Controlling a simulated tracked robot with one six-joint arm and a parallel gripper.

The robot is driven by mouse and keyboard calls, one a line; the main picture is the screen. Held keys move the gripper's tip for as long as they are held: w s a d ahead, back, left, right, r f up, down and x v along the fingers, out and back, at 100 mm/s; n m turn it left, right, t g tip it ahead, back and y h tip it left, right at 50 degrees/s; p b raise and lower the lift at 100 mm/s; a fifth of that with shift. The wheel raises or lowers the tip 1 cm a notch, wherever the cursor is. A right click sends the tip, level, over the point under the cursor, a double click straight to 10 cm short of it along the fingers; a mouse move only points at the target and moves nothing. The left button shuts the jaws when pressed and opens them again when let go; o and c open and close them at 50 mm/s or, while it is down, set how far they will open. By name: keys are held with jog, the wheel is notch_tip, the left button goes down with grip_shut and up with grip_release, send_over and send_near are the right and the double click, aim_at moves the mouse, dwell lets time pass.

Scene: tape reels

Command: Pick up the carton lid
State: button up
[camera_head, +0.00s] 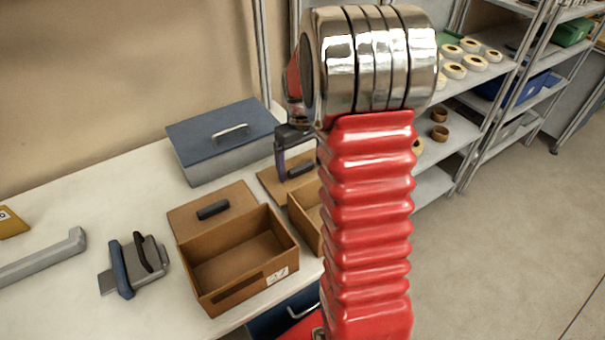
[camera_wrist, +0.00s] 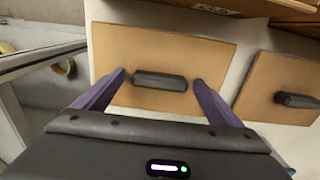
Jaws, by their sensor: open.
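A brown carton lid (camera_wrist: 200,50) with a dark handle (camera_wrist: 160,80) lies flat in the wrist view. My gripper (camera_wrist: 159,78) has its two purple fingers apart, one at each end of the handle, with gaps visible. Whether the fingertips are down at handle height I cannot tell. In the head view, my gripper (camera_head: 291,158) is over this lid (camera_head: 268,180), which my red arm and the gripper partly hide. A second similar lid (camera_head: 185,222) with a dark handle lies to its left, and shows at the right of the wrist view (camera_wrist: 262,92).
An open, empty brown carton (camera_head: 205,292) stands before the second lid; another carton (camera_head: 303,222) is half hidden by my arm. A blue-lidded grey box (camera_head: 205,165), a tape dispenser (camera_head: 140,262) and a grey bar (camera_head: 45,258) are on the table. Shelves with tape reels (camera_head: 453,71) stand right.

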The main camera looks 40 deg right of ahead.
aim_at(302, 166)
jog(key=c, duration=1.2)
jog(key=shift+o, duration=0.2)
jog(key=shift+r, duration=0.1)
notch_tip(302, 166, up, 9)
jog(key=shift+r, duration=0.4)
jog(key=shift+s+r, duration=0.1)
